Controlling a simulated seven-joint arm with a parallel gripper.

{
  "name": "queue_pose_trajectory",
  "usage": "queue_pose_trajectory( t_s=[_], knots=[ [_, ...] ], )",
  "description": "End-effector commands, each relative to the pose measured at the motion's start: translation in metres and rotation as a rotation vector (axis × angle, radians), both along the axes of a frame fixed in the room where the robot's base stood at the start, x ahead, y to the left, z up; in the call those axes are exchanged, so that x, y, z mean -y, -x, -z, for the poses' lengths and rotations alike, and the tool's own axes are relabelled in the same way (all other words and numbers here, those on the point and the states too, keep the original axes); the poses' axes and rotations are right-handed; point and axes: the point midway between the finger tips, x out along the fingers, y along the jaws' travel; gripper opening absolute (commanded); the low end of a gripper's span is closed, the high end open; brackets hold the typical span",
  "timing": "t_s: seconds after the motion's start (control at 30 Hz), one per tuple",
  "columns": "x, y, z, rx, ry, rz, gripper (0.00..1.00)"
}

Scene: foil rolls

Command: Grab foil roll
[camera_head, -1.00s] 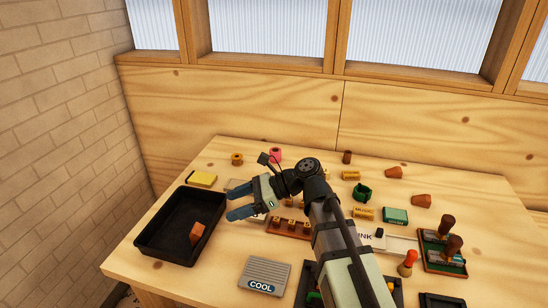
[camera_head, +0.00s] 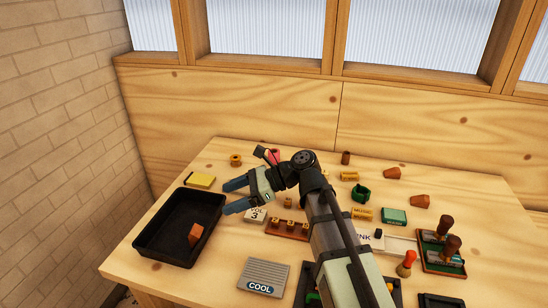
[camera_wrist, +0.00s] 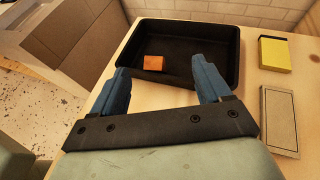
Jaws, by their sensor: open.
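Several small rolls stand or lie on the table in the head view. A gold-orange roll (camera_head: 236,160) and a pink roll (camera_head: 273,156), partly hidden by my arm, are at the back. A brown roll (camera_head: 347,157) and a green roll (camera_head: 361,194) are right of my arm. I cannot tell which is the foil roll meant. My gripper (camera_head: 226,198) has its blue fingers spread and empty, pointing left near the black tray's right edge. In the wrist view my gripper (camera_wrist: 160,68) has nothing between its fingers.
The black tray (camera_head: 150,242) at left holds an orange-brown block (camera_head: 195,235). A yellow block (camera_head: 201,180) lies behind it. A "COOL" plate (camera_head: 264,274) is in front; a "VOL 3" block (camera_head: 255,215) lies below my gripper. Stamps (camera_head: 447,228) stand at right.

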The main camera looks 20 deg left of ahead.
Motion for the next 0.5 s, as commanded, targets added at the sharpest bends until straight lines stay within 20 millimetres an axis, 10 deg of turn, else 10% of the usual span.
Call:
queue_pose_trajectory(
  t_s=[0.5],
  knots=[
    [-0.066, -0.207, -0.033, 0.193, 0.294, 0.033, 0.77]
  ],
)
